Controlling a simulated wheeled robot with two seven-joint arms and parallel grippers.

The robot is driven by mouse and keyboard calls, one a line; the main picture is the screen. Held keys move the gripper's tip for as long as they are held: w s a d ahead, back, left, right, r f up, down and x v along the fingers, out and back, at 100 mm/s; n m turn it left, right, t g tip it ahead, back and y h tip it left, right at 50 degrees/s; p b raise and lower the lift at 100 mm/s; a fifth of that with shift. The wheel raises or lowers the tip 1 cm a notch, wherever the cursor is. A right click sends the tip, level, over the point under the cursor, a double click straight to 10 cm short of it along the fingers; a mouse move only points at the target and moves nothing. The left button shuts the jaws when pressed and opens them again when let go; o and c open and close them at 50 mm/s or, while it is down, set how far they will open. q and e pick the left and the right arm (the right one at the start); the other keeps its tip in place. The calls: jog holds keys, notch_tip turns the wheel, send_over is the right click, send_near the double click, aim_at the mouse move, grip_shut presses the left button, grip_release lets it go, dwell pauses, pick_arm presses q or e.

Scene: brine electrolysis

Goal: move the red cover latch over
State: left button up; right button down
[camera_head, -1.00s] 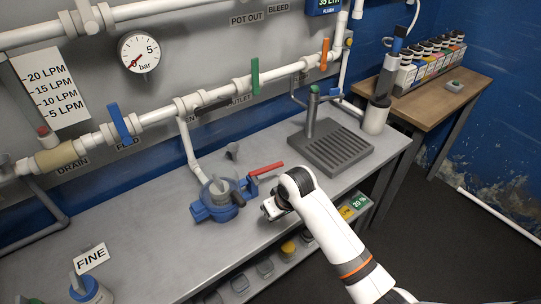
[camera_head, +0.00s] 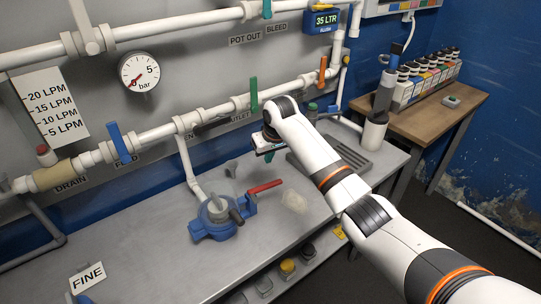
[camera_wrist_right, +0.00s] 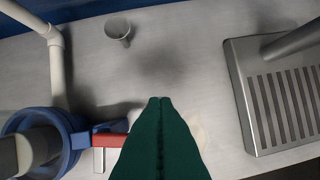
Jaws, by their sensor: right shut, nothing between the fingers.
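The red latch (camera_head: 265,187) sticks out to the right from the blue clamp-like housing (camera_head: 213,228) on the grey bench. In the right wrist view part of the red latch (camera_wrist_right: 112,140) shows at the blue ring's (camera_wrist_right: 68,125) right side, partly hidden behind my fingers. My right gripper (camera_head: 268,156) is raised above the bench, beyond the latch. In the right wrist view its green fingers (camera_wrist_right: 160,100) are pressed together with nothing between them. Contact with the latch is not clear. My left gripper is not in view.
A grey drain tray (camera_head: 348,150) lies to the right. White pipes (camera_head: 155,118) with coloured handles run along the wall. A pale patch (camera_head: 295,202) marks the bench right of the latch.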

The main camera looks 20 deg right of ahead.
notch_tip(320, 180, down, 6)
jog(key=s+p, duration=0.2)
jog(key=shift+d+p, duration=0.15)
jog(key=shift+p, duration=0.25)
dwell(0.4)
